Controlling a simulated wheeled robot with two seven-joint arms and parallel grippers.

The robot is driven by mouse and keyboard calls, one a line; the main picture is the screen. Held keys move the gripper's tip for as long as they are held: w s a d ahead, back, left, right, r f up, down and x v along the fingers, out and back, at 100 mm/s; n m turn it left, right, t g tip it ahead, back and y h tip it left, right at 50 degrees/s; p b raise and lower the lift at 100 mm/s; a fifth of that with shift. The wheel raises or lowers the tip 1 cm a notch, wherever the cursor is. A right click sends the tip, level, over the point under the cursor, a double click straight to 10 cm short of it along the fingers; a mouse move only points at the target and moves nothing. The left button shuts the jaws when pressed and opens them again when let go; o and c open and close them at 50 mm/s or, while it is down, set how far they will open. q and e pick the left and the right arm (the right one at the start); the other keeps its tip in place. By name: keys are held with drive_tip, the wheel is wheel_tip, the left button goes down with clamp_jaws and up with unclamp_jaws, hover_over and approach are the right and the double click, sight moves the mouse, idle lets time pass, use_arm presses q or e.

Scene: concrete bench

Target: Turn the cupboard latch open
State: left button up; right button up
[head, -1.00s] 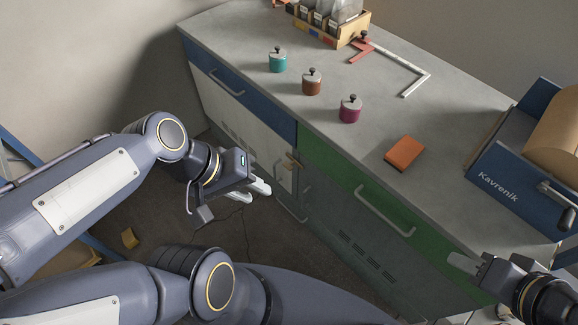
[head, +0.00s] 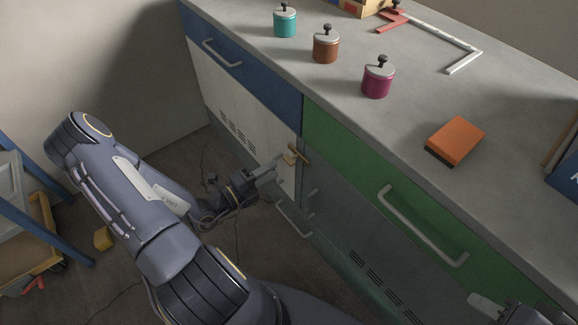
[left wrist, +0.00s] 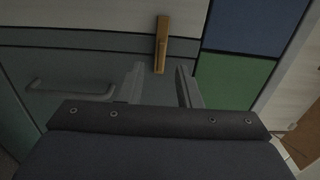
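The brass cupboard latch (head: 299,153) sits at the edge of the pale door, beside the seam with the grey-green door. In the left wrist view the latch (left wrist: 161,43) is a long bar lying across the dark seam. My left gripper (head: 281,168) is close to the latch in the head view. In the left wrist view its two fingers (left wrist: 160,78) are apart, with the latch's lower end just beyond the gap. Nothing is between the fingers, and I cannot tell any contact. My right gripper (head: 484,301) is partly cut off at the lower right.
The pale door (head: 240,105) is shut under a blue drawer (head: 240,76). A green drawer (head: 350,165) is above the grey-green door. Grey bar handles (head: 425,228) stick out. Lidded pots (head: 326,47) and an orange block (head: 455,140) are on the bench top.

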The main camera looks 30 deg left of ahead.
sight(286, 162)
use_arm(q)
drive_tip(key=b+x, duration=0.1)
drive_tip(key=x, duration=0.6)
drive_tip(key=shift+r, duration=0.1)
drive_tip(key=shift+c, duration=0.4)
clamp_jaws()
